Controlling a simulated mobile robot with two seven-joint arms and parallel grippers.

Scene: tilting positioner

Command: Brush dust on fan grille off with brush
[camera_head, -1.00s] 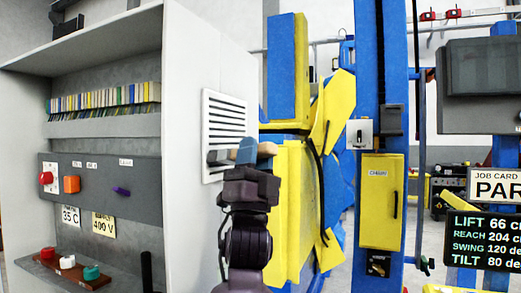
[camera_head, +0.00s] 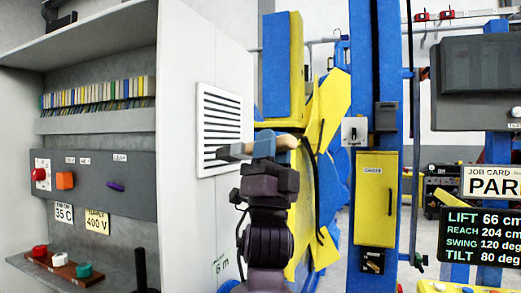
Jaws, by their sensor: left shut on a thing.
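The white fan grille (camera_head: 220,108) with dark horizontal slots is set in the side wall of the grey cabinet, left of centre. My left gripper (camera_head: 265,147) points up in front of it, shut on the brush. The brush's grey head (camera_head: 232,152) points left and overlaps the lower right part of the grille. Its tan wooden handle (camera_head: 287,142) sticks out to the right of the blue fingers. I cannot tell whether the bristles touch the slats. No dust can be made out on the grille at this size. My right gripper is not in view.
The open cabinet (camera_head: 190,35) on the left holds a row of coloured terminals (camera_head: 98,94) and a switch panel (camera_head: 135,178). A blue and yellow machine (camera_head: 285,75) stands close on the right behind my gripper. A black display (camera_head: 480,236) is at the far right.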

